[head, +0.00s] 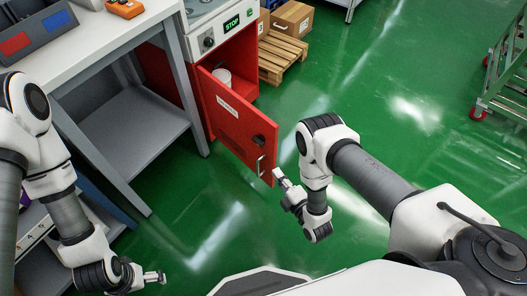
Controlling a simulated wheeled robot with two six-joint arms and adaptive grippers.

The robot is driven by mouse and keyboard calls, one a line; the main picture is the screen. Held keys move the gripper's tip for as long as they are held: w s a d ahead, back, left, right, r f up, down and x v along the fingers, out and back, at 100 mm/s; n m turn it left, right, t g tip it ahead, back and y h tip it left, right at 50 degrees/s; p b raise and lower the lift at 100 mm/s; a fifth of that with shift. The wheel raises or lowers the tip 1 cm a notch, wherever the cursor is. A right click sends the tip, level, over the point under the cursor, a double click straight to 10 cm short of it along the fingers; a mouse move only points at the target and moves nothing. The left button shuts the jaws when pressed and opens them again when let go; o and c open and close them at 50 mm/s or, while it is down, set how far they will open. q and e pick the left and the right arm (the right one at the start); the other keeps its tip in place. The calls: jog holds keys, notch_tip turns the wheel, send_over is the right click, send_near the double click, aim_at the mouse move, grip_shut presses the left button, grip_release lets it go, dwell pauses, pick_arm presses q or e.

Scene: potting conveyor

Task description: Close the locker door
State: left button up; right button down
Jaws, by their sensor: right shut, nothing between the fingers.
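The red locker door (233,120) stands open, swung out from the red locker (238,65) under the machine with the green STOP display. A pale handle (260,166) is near the door's free edge, and a white label is on its face. A white round container (222,76) shows inside the locker. My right gripper (279,176) is shut and empty, right beside the door's free lower corner; I cannot tell whether it touches. My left gripper (160,277) is low at the bottom left, far from the door; its fingers are too small to judge.
A grey-white workbench (112,38) with a lower shelf stands left of the locker. A wooden pallet (279,58) with cardboard boxes (292,19) is behind the door. A wheeled metal rack (507,75) stands at the far right. The green floor between is clear.

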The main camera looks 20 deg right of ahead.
aim_at(271, 147)
pick_arm(q)
jog(key=shift+a+f+b, duration=0.15)
jog(key=shift+f+b, duration=1.15)
jog(key=shift+b, duration=0.45)
pick_arm(e)
jog(key=shift+n+t, duration=0.3)
jog(key=shift+n, duration=0.1)
jog(key=shift+w+d+r, duration=0.1)
jog(key=shift+w+d, duration=0.05)
jog(key=shift+w, duration=1.7)
jog(key=shift+w+d+r, duration=0.1)
jog(key=shift+w, duration=1.8)
jog(key=shift+w+d+r, duration=0.1)
jog(key=shift+w+d, duration=0.05)
jog(key=shift+w, duration=1.7)
